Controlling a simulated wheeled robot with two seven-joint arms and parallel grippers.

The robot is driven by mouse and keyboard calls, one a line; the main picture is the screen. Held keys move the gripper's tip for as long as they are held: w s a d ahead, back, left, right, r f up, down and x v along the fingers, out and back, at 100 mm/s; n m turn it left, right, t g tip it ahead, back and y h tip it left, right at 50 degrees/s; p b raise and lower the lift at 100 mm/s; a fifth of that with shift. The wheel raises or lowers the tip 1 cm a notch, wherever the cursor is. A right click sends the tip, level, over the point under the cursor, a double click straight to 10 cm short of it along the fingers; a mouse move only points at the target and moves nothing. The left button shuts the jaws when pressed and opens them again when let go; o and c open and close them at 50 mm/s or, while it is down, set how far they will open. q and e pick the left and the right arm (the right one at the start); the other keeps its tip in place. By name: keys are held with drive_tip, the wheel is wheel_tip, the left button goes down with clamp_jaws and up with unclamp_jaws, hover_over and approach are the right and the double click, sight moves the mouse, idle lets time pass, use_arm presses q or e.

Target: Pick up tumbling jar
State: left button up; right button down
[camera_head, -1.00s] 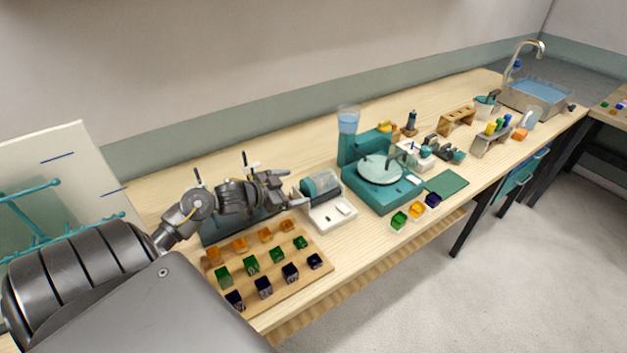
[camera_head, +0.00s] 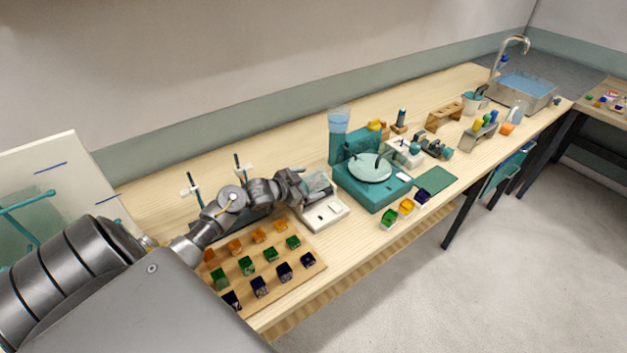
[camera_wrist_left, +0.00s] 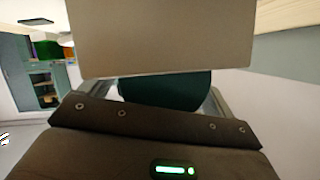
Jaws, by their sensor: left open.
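The tumbling jar (camera_head: 318,182) lies on its side on a white tumbler base (camera_head: 322,212) near the middle of the bench. My left gripper (camera_head: 303,180) is at the jar's left end and hides its teal lid in the head view. In the left wrist view a dark teal rounded surface (camera_wrist_left: 165,88), which looks like the lid, lies just ahead of the gripper, partly covered by a beige plate. The gripper is open. I cannot tell whether its fingers touch the jar. My right gripper is not in view.
A wooden board (camera_head: 290,270) with several coloured cubes lies in front of my left arm. A teal grinding machine (camera_head: 375,185) stands just right of the tumbler. A sink (camera_head: 525,92) is far right.

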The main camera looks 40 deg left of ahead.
use_arm(q)
drive_tip(key=shift+w+d+f, duration=0.1)
drive_tip(key=shift+w+f, duration=0.1)
drive_tip(key=shift+w, duration=0.15)
drive_tip(key=c, duration=1.2)
drive_tip(key=shift+r, duration=0.1)
drive_tip(key=shift+c, duration=0.4)
